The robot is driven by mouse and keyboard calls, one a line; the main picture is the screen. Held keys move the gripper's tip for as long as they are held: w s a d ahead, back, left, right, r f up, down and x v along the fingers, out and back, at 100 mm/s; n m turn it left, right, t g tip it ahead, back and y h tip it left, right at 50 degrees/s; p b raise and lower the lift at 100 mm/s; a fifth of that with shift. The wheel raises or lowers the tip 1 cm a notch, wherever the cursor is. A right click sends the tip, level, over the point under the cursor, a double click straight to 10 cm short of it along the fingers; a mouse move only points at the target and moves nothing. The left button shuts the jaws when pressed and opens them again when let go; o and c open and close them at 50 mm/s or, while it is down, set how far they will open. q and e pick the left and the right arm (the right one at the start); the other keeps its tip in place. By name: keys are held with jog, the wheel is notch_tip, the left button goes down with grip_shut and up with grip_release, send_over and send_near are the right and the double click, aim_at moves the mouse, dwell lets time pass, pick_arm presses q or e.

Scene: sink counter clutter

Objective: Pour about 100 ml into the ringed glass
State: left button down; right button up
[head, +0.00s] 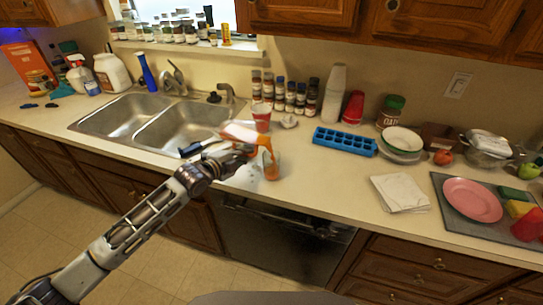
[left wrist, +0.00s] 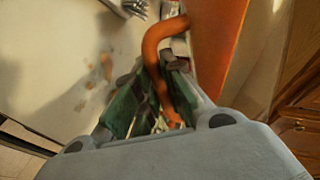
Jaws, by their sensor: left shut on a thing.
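My left gripper (head: 244,150) is shut on the orange handle of a jug (head: 240,132), above the counter's front part. In the left wrist view the curved handle passes between the fingers (left wrist: 158,100), and the jug's orange side (left wrist: 212,45) shows at the right. The jug looks tilted to the right, toward a clear glass (head: 271,167) standing on the counter just below it. Orange shows between the jug and the glass and inside the glass; I cannot tell the level. A ring mark is too small to make out. My right gripper is not in view.
A red cup (head: 262,118) stands just behind the jug. The double sink (head: 185,127) is to the left. A blue ice tray (head: 345,142) and a white cloth (head: 400,192) lie to the right. Counter between the glass and the cloth is clear.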

pick_arm(q)
jog(key=shift+a+r, duration=0.1)
jog(key=shift+r, duration=0.05)
jog(key=shift+w+r, duration=0.1)
jog(key=shift+r, duration=0.05)
dwell(0.4)
